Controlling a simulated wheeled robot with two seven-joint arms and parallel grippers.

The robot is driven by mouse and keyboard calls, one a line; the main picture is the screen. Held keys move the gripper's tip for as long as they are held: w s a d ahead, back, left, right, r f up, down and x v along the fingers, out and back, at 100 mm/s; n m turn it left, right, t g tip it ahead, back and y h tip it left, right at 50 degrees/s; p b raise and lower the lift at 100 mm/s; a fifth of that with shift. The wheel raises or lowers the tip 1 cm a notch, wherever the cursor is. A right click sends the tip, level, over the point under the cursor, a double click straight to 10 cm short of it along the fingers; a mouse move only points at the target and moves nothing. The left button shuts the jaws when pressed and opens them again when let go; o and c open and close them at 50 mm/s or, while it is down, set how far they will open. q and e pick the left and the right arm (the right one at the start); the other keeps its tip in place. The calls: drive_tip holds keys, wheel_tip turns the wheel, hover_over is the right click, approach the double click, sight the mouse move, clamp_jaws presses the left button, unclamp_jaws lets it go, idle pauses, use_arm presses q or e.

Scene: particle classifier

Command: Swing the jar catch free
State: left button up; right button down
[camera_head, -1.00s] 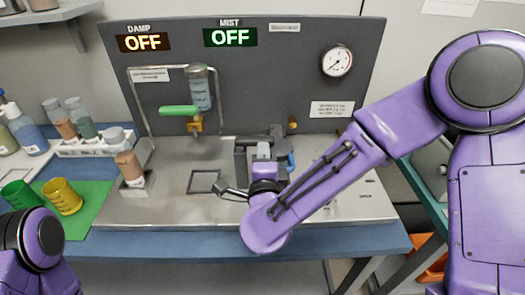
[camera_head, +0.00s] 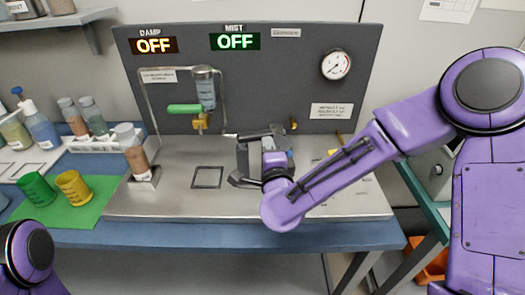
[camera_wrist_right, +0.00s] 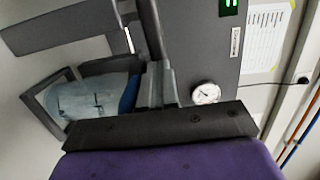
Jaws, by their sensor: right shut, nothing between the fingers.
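A dark bracket-like fixture (camera_head: 243,158) stands on the steel deck. A dark bar (camera_head: 258,134) lies across its top, with a pale tip at its left end. I cannot tell which part is the jar catch. My right gripper (camera_wrist_right: 160,85) is shut and empty, close beside the fixture; I cannot tell whether it touches. In the right wrist view, a pale blue body (camera_wrist_right: 90,102) with a darker blue edge sits within dark frame pieces. My right wrist hides part of the fixture in the head view. My left gripper is out of view.
A clear jar (camera_head: 204,88) and a green handle (camera_head: 185,109) are on the grey panel (camera_head: 285,85). The gauge (camera_head: 336,66) is at upper right. Cups (camera_head: 73,187) and bottles stand at left. Bare deck surrounds a dark square outline (camera_head: 207,177).

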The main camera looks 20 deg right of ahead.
drive_tip(key=shift+w+a+f, duration=0.1)
drive_tip(key=shift+w+a, duration=0.1)
drive_tip(key=shift+a, duration=0.2)
drive_tip(key=b+v, duration=0.1)
drive_tip(key=v, duration=0.3)
drive_tip(key=d+p+v, duration=0.1)
drive_tip(key=p+v, duration=0.5)
drive_tip(key=p, duration=0.2)
drive_tip(key=shift+s+a+p, duration=0.25)
drive_tip(key=shift+a+p, duration=0.05)
drive_tip(key=shift+a, duration=0.05)
drive_tip(key=shift+f, duration=0.1)
